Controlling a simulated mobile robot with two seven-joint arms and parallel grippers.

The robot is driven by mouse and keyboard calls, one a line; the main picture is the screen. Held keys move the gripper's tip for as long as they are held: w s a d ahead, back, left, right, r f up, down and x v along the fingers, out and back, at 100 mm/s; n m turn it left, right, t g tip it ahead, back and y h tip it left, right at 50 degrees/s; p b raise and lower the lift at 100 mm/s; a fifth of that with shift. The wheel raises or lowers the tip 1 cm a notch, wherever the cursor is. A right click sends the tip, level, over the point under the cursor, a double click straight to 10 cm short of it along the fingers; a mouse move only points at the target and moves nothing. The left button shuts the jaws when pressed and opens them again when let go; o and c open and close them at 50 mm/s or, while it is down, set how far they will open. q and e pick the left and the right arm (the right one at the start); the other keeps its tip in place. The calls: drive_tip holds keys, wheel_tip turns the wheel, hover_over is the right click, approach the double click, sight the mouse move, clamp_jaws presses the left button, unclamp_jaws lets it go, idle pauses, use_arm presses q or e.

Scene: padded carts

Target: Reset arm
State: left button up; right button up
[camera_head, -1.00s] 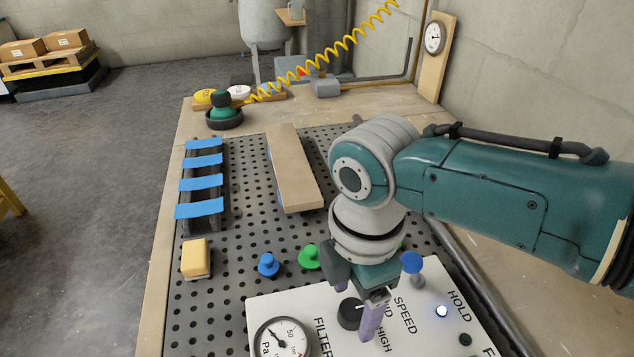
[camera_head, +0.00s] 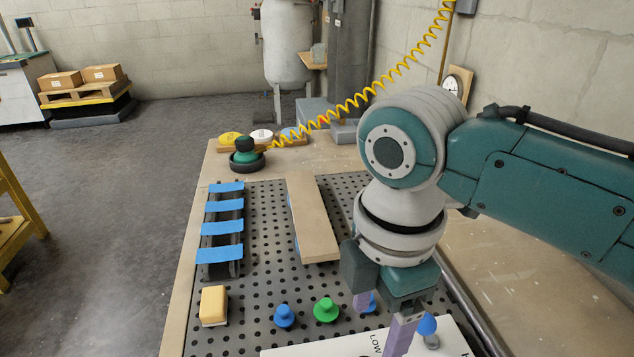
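My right arm comes in from the right, with its gripper (camera_head: 381,322) pointing down at the back edge of the white control panel (camera_head: 310,351). Its two purple fingers are apart, with nothing seen held between them. A blue knob (camera_head: 428,324) stands just right of the fingers. The panel is mostly cut off by the bottom edge; the word LOW shows near the fingers. My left gripper is not in view.
On the perforated bench lie a wooden block (camera_head: 312,222), a dark rack with blue strips (camera_head: 221,232), a yellow block (camera_head: 213,306), and blue (camera_head: 284,316) and green (camera_head: 326,309) pegs. A green-topped tool (camera_head: 246,154) and yellow coiled hose (camera_head: 370,95) are behind.

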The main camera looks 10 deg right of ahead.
drive_tip(key=s+a+r+m+t+y+p, duration=0.1)
drive_tip(key=s+a+m+y+p, duration=0.15)
drive_tip(key=s+m, duration=0.5)
drive_tip(key=s+d+r+m+t+h+p, duration=0.1)
drive_tip(key=s+d+r+m+t+h, duration=0.15)
drive_tip(key=s+d+r+m, duration=0.55)
wheel_tip(320, 180, up, 36)
drive_tip(key=d+m+p, duration=0.2)
drive_tip(key=p, duration=3.6)
drive_tip(key=shift+s+d, duration=0.25)
drive_tip(key=shift+s, duration=0.2)
